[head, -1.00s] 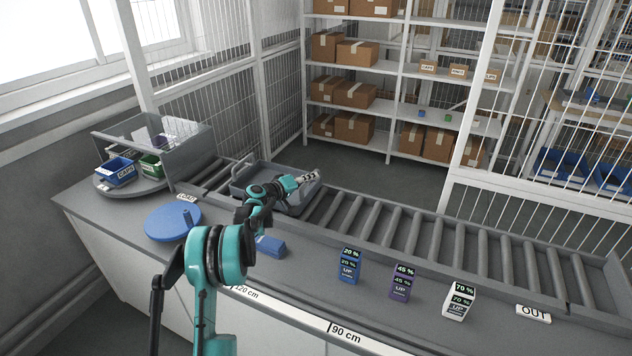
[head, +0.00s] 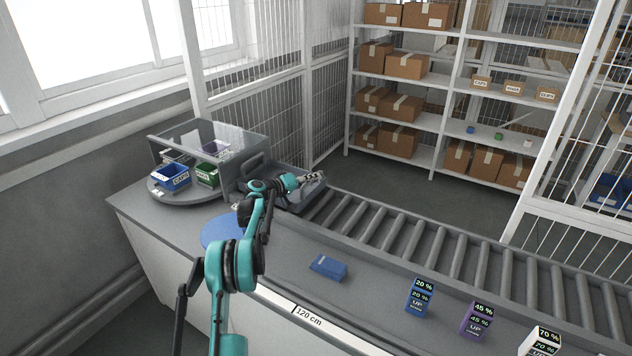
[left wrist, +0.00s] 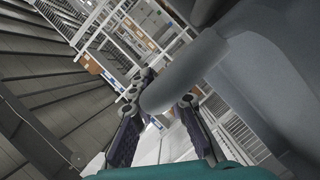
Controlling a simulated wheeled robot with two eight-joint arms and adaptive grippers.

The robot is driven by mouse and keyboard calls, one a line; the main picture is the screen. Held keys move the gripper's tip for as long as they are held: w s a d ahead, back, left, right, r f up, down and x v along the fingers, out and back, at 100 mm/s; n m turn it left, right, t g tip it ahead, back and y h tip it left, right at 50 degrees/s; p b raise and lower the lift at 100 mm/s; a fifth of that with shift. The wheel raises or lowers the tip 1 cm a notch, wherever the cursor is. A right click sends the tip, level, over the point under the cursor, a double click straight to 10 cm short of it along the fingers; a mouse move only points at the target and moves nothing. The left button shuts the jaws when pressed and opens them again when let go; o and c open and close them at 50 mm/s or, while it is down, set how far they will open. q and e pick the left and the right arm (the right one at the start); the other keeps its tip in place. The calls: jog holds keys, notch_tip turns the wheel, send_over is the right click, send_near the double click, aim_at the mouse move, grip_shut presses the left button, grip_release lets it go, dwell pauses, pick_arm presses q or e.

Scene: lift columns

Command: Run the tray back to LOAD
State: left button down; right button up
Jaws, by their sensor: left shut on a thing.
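The grey tray (head: 312,194) sits on the roller conveyor at its far left end, partly hidden behind my left arm. My left gripper (head: 317,177) is at the tray's right end, shut on its handle. In the left wrist view the grey handle bar (left wrist: 185,75) runs between the two fingers of my left gripper (left wrist: 160,98), and the tray's grey body (left wrist: 275,65) fills the right side. The LOAD label is hidden in the head view now. My right gripper is not in view.
The rollers (head: 420,230) right of the tray are bare. A clear-hooded turntable (head: 150,190) with blue and green bins stands left of the tray. A blue disc (head: 215,232), a blue block (head: 329,267) and blue, purple and white marked boxes stand on the counter.

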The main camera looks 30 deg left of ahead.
pick_arm(q)
jog(key=shift+a, duration=0.25)
jog(key=c, duration=1.5)
grip_release()
jog(key=shift+a, duration=0.2)
jog(key=shift+d, duration=0.15)
jog(key=shift+s, duration=0.15)
jog(key=v, duration=1.1)
jog(key=shift+s+r, duration=0.1)
jog(key=shift+s, duration=0.25)
